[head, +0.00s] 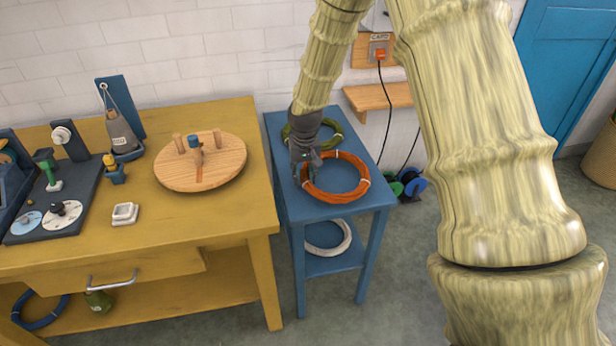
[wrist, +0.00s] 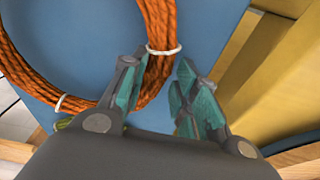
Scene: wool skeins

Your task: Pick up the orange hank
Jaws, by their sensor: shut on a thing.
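The orange hank (head: 335,198) is a ring of coiled cord with white ties, lying on the top of the small blue table (head: 350,207). My gripper (head: 305,175) reaches down at the ring's left side. In the wrist view, the orange hank (wrist: 158,22) passes between the teal-padded fingers of my gripper (wrist: 161,68), close to a white tie. The gripper is shut on this strand. The hank looks still flat on the blue top. The lower part of the held strand is hidden by the fingers.
An olive-green hank (head: 331,137) lies just behind the orange one, partly hidden by my arm. A white hank (head: 328,238) lies on the lower shelf. The yellow workbench (head: 235,205) stands close on the left, with a round wooden board (head: 220,172) on it.

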